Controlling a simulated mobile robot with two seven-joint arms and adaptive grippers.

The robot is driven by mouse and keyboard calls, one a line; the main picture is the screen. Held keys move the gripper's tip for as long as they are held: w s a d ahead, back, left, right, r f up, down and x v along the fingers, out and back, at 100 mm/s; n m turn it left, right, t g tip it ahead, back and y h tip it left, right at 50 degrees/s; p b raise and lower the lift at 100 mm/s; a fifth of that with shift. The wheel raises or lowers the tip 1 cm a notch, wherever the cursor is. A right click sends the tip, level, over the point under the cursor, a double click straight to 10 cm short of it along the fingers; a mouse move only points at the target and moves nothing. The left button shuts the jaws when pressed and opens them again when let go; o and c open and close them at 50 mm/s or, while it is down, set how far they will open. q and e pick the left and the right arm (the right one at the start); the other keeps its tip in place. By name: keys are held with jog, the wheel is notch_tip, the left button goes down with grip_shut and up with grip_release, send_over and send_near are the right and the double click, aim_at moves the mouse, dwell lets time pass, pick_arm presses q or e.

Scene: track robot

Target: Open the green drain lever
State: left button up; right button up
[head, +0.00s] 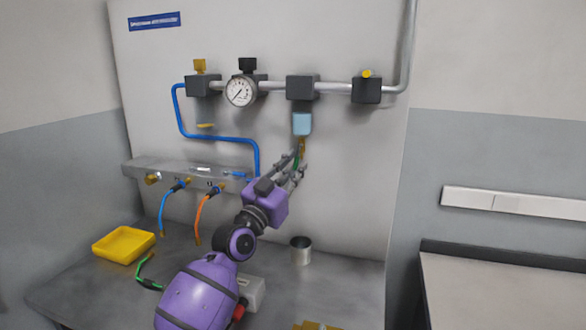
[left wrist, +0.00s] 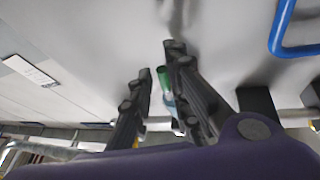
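The green drain lever (head: 296,162) shows as a small green piece below the light blue filter bowl (head: 302,124) and a brass fitting (head: 302,146). My left gripper (head: 298,164) reaches up to it, with its fingers on either side of the lever's area. In the left wrist view the green lever (left wrist: 163,79) lies between the two dark fingers of my left gripper (left wrist: 158,66), closer to the right finger. The fingers stand apart; I cannot tell whether one touches the lever. My fingers partly hide the lever in the head view. My right gripper is not in view.
A pipe with a pressure gauge (head: 241,91) and dark blocks runs along the wall above. A blue tube (head: 215,137) and a manifold (head: 140,167) are to the left. A yellow tray (head: 123,245) and a metal cup (head: 301,250) stand on the bench below.

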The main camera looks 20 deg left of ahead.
pick_arm(q)
jog(key=shift+r, duration=0.1)
jog(key=v, duration=1.2)
